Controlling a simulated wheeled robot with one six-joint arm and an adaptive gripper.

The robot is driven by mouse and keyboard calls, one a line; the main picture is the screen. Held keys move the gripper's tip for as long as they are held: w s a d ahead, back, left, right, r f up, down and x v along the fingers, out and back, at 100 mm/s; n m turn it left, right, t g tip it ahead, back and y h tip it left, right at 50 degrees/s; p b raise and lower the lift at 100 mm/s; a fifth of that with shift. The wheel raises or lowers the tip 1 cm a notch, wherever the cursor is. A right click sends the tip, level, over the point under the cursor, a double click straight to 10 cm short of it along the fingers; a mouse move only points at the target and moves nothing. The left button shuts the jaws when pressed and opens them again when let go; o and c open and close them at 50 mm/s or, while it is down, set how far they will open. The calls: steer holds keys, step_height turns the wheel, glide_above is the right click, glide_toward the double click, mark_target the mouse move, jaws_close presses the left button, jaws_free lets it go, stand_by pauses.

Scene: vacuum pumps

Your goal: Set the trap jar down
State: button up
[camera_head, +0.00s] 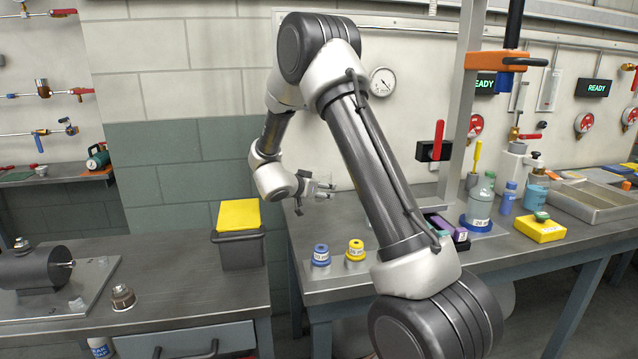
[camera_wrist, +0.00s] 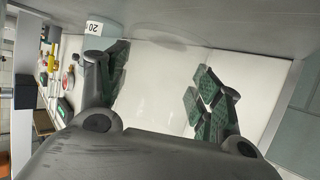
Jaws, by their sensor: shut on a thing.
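My gripper (camera_head: 327,190) is in the camera_head view, held above the left end of the right-hand bench, in front of the pale wall panel. Its fingers (camera_wrist: 160,85) show apart in the wrist view, around something clear. The trap jar (camera_head: 322,178) appears as a faint, see-through glass shape at the fingers in the camera_head view. My gripper is shut on it. Its outline and base are hard to make out. In the wrist view only a faint curved edge (camera_wrist: 165,43) shows between the fingers, with white wall behind.
A labelled bottle in a blue base (camera_head: 480,206), a yellow box (camera_head: 541,231) and a metal tray (camera_head: 598,208) stand right. A yellow-topped bin (camera_head: 240,247) is left. My arm hides the bench middle.

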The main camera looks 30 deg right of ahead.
steer(key=shift+f, duration=0.65)
steer(key=shift+f, duration=0.75)
steer(key=shift+f, duration=0.2)
steer(key=o, duration=1.3)
steer(key=shift+o, duration=0.2)
steer(key=shift+a, duration=0.1)
steer(key=v, duration=1.2)
steer(key=shift+s, duration=0.1)
